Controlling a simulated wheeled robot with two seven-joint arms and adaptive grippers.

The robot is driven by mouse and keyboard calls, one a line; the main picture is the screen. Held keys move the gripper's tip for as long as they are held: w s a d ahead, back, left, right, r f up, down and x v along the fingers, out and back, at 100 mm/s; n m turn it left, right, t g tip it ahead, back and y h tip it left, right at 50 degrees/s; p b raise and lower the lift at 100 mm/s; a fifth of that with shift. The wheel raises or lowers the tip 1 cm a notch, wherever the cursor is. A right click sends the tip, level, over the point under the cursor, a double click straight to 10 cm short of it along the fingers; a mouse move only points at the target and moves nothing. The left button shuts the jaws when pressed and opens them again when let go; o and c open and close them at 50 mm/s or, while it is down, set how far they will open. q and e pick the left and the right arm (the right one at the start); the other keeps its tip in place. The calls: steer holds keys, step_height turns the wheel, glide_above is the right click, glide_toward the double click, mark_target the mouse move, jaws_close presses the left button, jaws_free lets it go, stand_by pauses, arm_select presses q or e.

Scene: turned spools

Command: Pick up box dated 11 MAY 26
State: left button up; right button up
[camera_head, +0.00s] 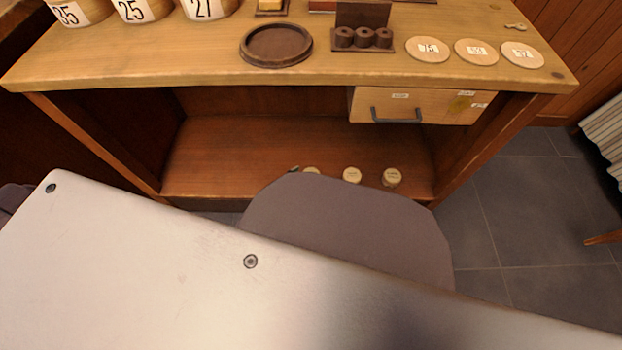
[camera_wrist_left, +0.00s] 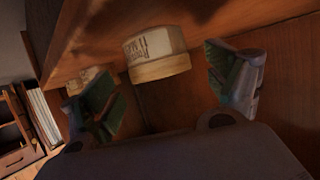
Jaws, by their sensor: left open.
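In the left wrist view, a round pale box (camera_wrist_left: 157,48) with a wooden-toned band has a printed label that reads "11 MAY"; the year is not legible. My left gripper (camera_wrist_left: 161,70) is open, with its green-padded fingers on either side of the view of this box and nothing held. A second pale box (camera_wrist_left: 90,78) is partly hidden behind the left-hand finger. In the head view, three pale round tops, at left (camera_head: 311,170), middle (camera_head: 352,175) and right (camera_head: 391,177), show on the lower shelf; their dates are unreadable there. My right gripper is not in view.
The boxes are under the wooden bench top (camera_head: 190,60), on its lower shelf (camera_head: 240,150). A drawer (camera_head: 420,106) hangs at the right. Above are a round brown tray (camera_head: 276,44), a spool rack (camera_head: 362,38) and several numbered discs (camera_head: 428,49). The shelf's left part is clear.

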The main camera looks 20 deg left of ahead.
mark_target(309, 177)
arm_select(q)
steer(key=shift+b+x, duration=0.75)
steer(key=shift+x, duration=0.75)
steer(key=shift+c, duration=0.5)
steer(key=c, duration=1)
